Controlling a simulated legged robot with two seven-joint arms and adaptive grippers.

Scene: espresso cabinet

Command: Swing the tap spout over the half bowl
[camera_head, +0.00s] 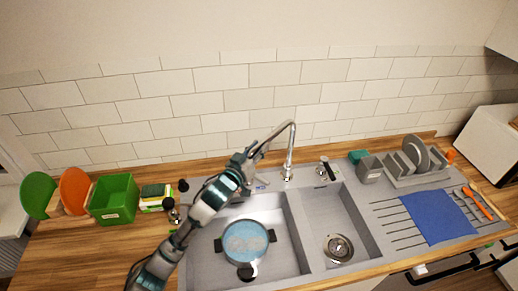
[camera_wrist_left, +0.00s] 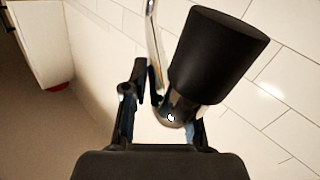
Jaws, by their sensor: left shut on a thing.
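The chrome tap (camera_head: 290,150) stands behind the sink, and its spout arches left toward the larger left bowl (camera_head: 285,262). The narrower right bowl, the half bowl (camera_head: 325,215), is empty with a round drain in its floor. My left gripper (camera_head: 254,156) is at the spout's outer end and shut on it. In the left wrist view, the gripper's fingers (camera_wrist_left: 162,125) are on either side of a chrome piece below a black cylindrical end (camera_wrist_left: 220,55). A chrome tube (camera_wrist_left: 154,45) rises beside it. The exact finger contact is partly hidden. My right gripper is out of view.
A pan with a blue inside (camera_head: 245,242) sits in the left bowl. A dish rack (camera_head: 415,165) and blue cloth (camera_head: 436,216) lie right; a green bin (camera_head: 113,199) stands left.

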